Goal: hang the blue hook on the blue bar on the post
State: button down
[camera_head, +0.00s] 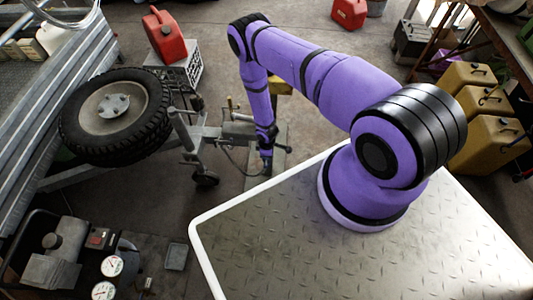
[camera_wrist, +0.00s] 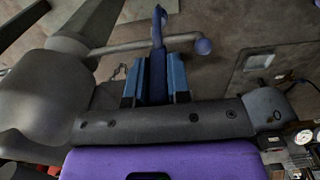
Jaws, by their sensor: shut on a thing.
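In the wrist view my gripper (camera_wrist: 156,78) is shut on the dark blue hook (camera_wrist: 158,85), which stands up between the two blue finger pads. The bar's left end meets a grey upright part (camera_wrist: 75,43), seemingly the post. In the head view my arm reaches down at the upper middle, and the hook is too small to make out.
A trailer wheel (camera_head: 113,115) and its frame lie left of my arm. A red can (camera_head: 165,38) stands on a crate (camera_head: 181,72). Yellow cans (camera_head: 490,145) stand at the right. A compressor (camera_head: 75,255) is at the lower left. Floor between is partly open.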

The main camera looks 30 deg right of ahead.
jog(key=shift+f, duration=0.5)
jog(key=c, duration=0.5)
grip_release()
jog(key=shift+s, duration=0.1)
jog(key=shift+r, duration=4.55)
